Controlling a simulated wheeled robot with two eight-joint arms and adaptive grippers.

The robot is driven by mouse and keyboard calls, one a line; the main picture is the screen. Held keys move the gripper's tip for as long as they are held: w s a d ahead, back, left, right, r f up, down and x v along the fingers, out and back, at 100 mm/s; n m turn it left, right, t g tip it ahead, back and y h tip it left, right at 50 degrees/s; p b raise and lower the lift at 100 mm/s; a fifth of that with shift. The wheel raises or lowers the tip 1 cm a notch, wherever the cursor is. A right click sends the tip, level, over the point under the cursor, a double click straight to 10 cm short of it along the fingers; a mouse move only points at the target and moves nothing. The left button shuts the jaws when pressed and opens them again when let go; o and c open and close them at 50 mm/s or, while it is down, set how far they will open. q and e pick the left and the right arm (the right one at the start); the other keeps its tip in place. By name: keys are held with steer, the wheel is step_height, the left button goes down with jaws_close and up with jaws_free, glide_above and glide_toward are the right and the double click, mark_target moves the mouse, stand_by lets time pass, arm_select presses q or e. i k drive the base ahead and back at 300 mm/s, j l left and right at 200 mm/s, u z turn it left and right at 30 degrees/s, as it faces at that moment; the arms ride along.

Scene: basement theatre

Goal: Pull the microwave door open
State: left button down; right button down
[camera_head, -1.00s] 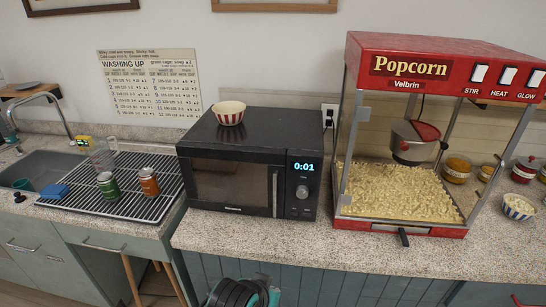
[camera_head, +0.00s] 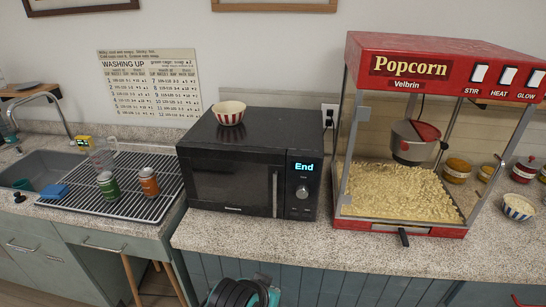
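The black microwave (camera_head: 248,167) stands on the speckled counter in the head view. Its door (camera_head: 229,187) is shut, with a dark window and a vertical handle (camera_head: 275,193) at the door's right side. The display (camera_head: 305,167) reads "End", with a round knob (camera_head: 302,192) below it. A red-and-white striped bowl (camera_head: 230,113) sits on top of the microwave. Neither of my grippers shows in the head view.
A red popcorn machine (camera_head: 410,130) stands close to the right of the microwave. A dish rack (camera_head: 130,185) with a green jar (camera_head: 108,185) and an orange jar (camera_head: 149,182) lies to the left. The counter (camera_head: 255,232) in front of the microwave is clear. A dark coiled object (camera_head: 235,292) shows below the counter edge.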

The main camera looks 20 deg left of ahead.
mark_target(246, 180)
steer(key=u, duration=1.25)
steer(key=l+u, duration=0.4)
steer(key=l, duration=0.15)
steer(key=i, duration=0.05)
